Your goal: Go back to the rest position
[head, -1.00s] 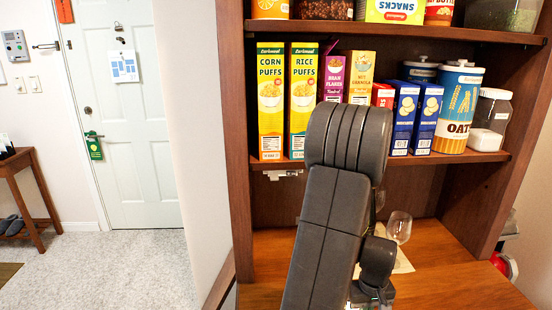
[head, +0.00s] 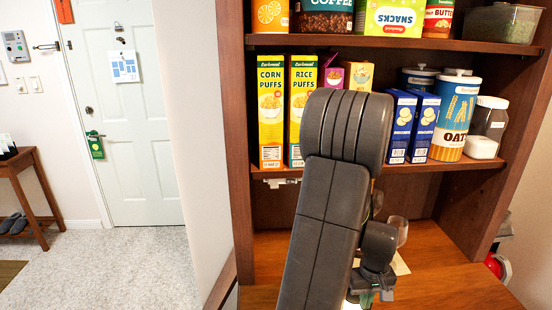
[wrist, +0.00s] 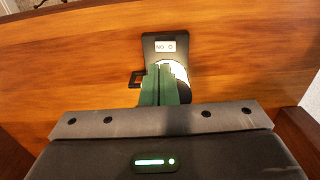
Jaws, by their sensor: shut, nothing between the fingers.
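My gripper (head: 366,300) hangs low over the hutch's wooden counter in the head view, partly hidden behind my arm. In the wrist view its green fingers (wrist: 165,85) are together with nothing held between them. Beyond the fingertips is a dark piece with a small pale label (wrist: 165,46) and a bright white patch, partly covered by the fingers. I cannot tell what it is. My arm is bent and raised in front of the shelves.
The wooden hutch holds Corn Puffs (head: 271,110), Rice Puffs (head: 301,105), blue boxes (head: 421,127) and an oats canister (head: 456,118) on its middle shelf. A clear glass (head: 398,228) stands behind my arm. The right part of the counter (head: 455,275) is bare. Open floor lies left.

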